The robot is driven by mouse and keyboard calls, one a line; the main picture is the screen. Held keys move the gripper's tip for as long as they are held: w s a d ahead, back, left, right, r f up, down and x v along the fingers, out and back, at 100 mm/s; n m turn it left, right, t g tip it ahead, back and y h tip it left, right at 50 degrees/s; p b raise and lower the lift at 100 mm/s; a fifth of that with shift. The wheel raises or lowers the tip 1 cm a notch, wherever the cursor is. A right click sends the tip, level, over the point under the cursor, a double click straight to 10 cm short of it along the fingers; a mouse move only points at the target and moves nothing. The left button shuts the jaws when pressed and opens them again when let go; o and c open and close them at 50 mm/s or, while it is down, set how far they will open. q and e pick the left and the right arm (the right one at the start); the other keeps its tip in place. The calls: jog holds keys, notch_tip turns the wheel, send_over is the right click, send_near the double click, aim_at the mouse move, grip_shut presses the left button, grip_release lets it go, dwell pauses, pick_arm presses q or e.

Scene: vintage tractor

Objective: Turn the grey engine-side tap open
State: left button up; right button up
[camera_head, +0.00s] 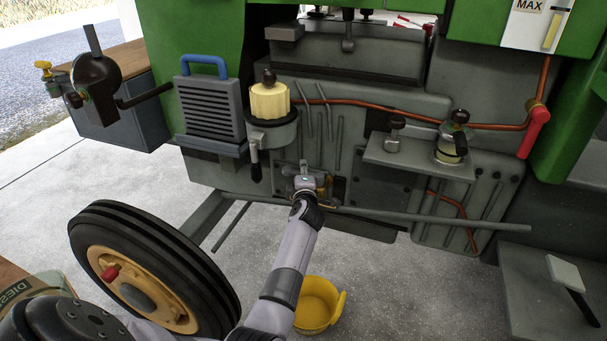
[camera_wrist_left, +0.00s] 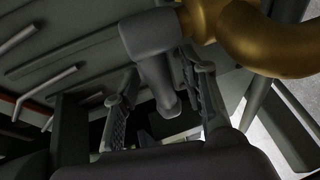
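The grey tap handle (camera_wrist_left: 150,52) hangs in front of a brass pipe body (camera_wrist_left: 265,45) in the left wrist view. Its narrow end points down between the two fingers of my left gripper (camera_wrist_left: 163,88). The fingers are apart, with a gap on the handle's left side; the right finger is close to it, and contact cannot be told. In the head view my left gripper (camera_head: 304,184) is low against the engine side, and the arm and gripper largely hide the tap. My right gripper is not in view.
A filter with a cream top (camera_head: 269,102) and a black-handled lever (camera_head: 254,160) is just above left. A long grey rod (camera_head: 430,219) runs along the engine's lower side. A yellow bowl (camera_head: 315,306) stands on the floor below. The front wheel (camera_head: 145,285) is at left.

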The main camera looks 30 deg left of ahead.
pick_arm(q)
jog(key=shift+c, duration=0.5)
grip_shut()
